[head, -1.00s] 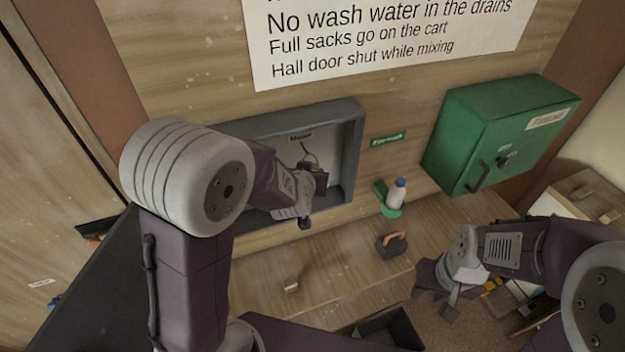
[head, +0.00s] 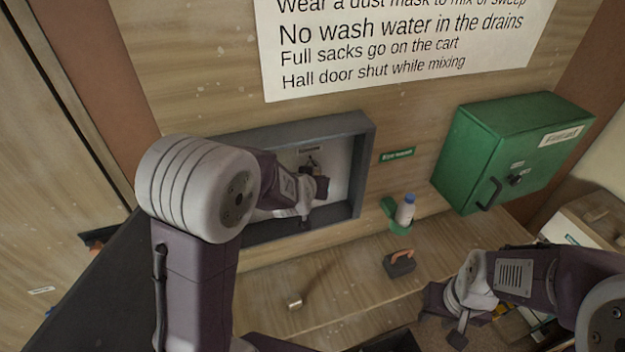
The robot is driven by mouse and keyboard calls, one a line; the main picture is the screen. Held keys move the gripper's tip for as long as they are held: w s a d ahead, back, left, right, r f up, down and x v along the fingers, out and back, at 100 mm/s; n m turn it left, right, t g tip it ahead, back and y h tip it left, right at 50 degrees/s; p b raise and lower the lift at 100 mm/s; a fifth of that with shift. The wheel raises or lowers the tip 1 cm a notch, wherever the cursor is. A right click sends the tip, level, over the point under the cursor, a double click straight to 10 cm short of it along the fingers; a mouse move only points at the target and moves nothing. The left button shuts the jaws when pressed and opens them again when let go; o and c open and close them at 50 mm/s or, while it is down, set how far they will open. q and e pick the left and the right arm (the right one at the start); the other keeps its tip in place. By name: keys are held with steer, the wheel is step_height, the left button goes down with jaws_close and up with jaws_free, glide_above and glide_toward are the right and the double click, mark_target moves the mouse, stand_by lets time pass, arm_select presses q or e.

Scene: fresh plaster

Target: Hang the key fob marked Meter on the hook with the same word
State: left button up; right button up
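My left gripper (head: 312,196) is inside the grey-framed wall recess (head: 367,165), in front of its pale back. A small dark shape (head: 312,163) shows just above it, under a small label (head: 309,149) too blurred to read. I cannot tell whether this shape is the fob, the hook or both, or whether the gripper touches it. My arm hides the recess's left part, and the fingers' grip is unclear. My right gripper (head: 443,318) is low at the right, over the bench's front edge, its fingers apart and empty.
A green cabinet (head: 477,150) juts from the wall at right. A bottle (head: 405,209) stands in a green holder beside the recess.

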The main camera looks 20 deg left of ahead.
arm_select(q)
steer(key=o, duration=1.5)
steer(key=shift+c, duration=0.2)
steer(key=shift+d+r, duration=0.1)
steer(key=shift+d, duration=0.15)
steer(key=shift+a, duration=0.2)
steer(key=shift+s+r, duration=0.1)
steer(key=shift+s, duration=0.05)
steer(key=a+p+v, duration=0.1)
steer(key=p+v, duration=0.1)
steer(key=v, duration=0.7)
steer(key=s+d+f+g+h+b, duration=0.1)
steer(key=s+f+g+b, duration=0.15)
steer(key=f+b, duration=0.45)
steer(key=s+d+f+g+h+b, duration=0.1)
steer(key=s+d+f+b, duration=0.2)
steer(key=f, duration=0.7)
steer(key=s+a+f+g+b, duration=0.2)
steer(key=s+f+g+b, duration=0.1)
steer(key=s+f, duration=0.3)
steer(key=s+a+f+g+y+b, duration=0.1)
steer(key=s+a+f+g+b, duration=0.2)
steer(key=s+f+b, duration=0.2)
step_height(320, 180, down, 2)
steer(key=shift+s+f+m, duration=0.15)
steer(key=shift+s+m, duration=0.15)
steer(key=shift+s, duration=0.2)
